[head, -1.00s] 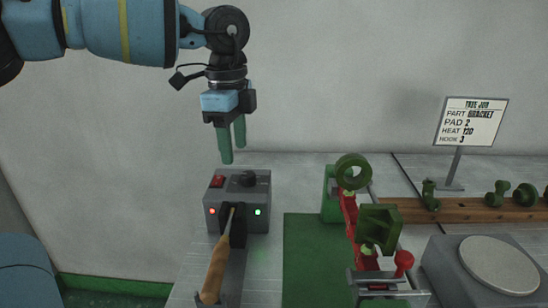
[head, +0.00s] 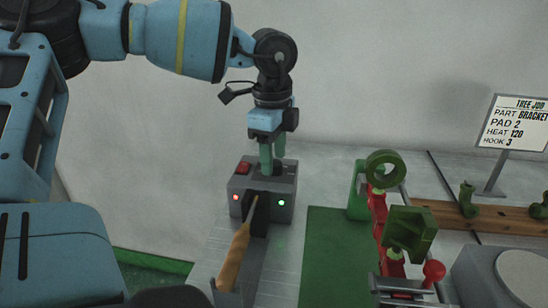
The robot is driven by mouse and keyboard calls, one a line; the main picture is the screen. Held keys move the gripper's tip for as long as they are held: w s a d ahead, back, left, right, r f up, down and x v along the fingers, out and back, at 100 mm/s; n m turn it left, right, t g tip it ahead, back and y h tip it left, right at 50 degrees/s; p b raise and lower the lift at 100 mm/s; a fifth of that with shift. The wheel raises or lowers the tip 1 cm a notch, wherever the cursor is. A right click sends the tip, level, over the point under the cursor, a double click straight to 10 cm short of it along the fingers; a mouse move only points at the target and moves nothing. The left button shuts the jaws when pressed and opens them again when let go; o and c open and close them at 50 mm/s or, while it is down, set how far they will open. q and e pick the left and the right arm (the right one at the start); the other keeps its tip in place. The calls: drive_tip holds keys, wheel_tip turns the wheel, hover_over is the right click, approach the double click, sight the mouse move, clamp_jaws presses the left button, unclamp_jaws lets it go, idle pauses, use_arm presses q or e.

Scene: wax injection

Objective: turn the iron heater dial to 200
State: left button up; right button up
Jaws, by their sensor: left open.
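The iron heater (head: 285,190) is a grey box with a red switch (head: 243,168) on its top left, a red light and a green light on its front. Its dark dial (head: 279,168) is on the top right, mostly hidden behind my left gripper; its setting cannot be read. My left gripper (head: 272,160) points down with green fingers, open, right at the dial. I cannot tell whether the fingers touch it. The wooden-handled iron (head: 236,256) rests in its dark holder at the front of the heater. My right gripper is not in view.
A green mat (head: 335,255) lies right of the heater. A wooden rack (head: 450,213) and a grey plate unit (head: 485,275) are at right.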

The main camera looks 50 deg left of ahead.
use_arm(q)
drive_tip(key=shift+f, duration=0.55)
drive_tip(key=c, duration=1)
